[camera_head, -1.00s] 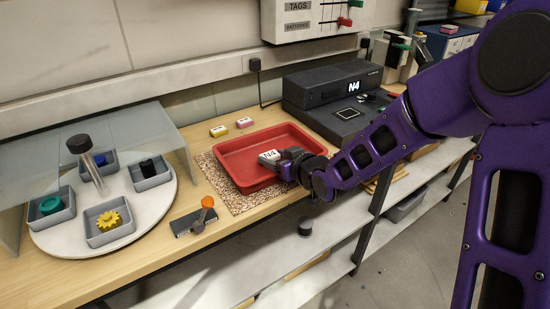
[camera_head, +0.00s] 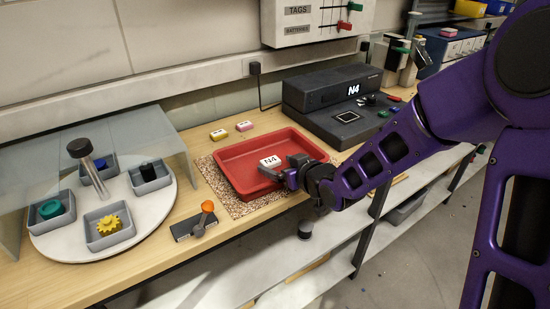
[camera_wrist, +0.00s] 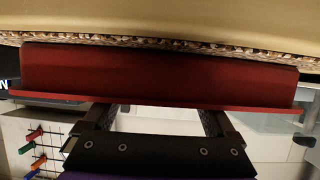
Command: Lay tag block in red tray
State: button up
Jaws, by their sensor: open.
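The white tag block (camera_head: 270,161) marked N4 lies on the floor of the red tray (camera_head: 238,163), label up. My gripper (camera_head: 284,167) is at the tray's right front side, its fingers spread and just right of the block, with nothing between them. The wrist view shows my gripper (camera_wrist: 156,118) with its two fingers apart at the red tray's wall (camera_wrist: 150,75). The tag block cannot be made out in the wrist view.
The tray sits on a speckled mat (camera_head: 205,172). A dark console (camera_head: 315,98) showing N4 stands behind right. A yellow block (camera_head: 218,134) and a pink block (camera_head: 244,126) lie behind. A lever (camera_head: 205,213) and a round turntable (camera_head: 165,200) with several bins are left.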

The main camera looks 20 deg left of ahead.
jog(key=p+v, duration=0.2)
jog(key=v, duration=0.8)
jog(key=shift+r, duration=0.2)
jog(key=shift+a, duration=0.15)
